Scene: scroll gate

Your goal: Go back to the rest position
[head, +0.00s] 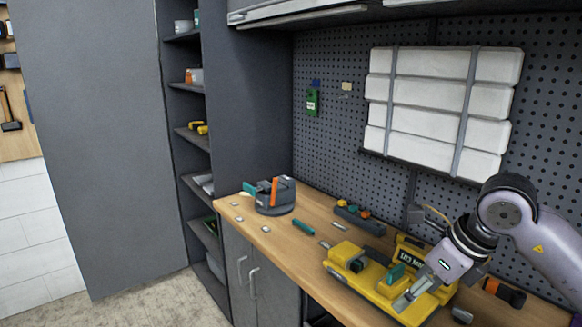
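My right gripper (405,300) comes in from the right and points down and to the left, over a yellow machine (376,284) on the wooden workbench (284,243). A small green part (395,273) shows on the machine just beside the gripper. The fingertips look small and pale against the yellow body, so I cannot tell whether they are apart or closed, or whether they touch the machine. My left gripper is not in view.
A grey vise-like tool (273,195) with orange and teal parts stands at the bench's far left. A dark tray (360,219) and a teal piece (303,227) lie mid-bench. Pegboard holds white panels (436,118) behind. Grey shelving stands left; floor (165,303) is clear.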

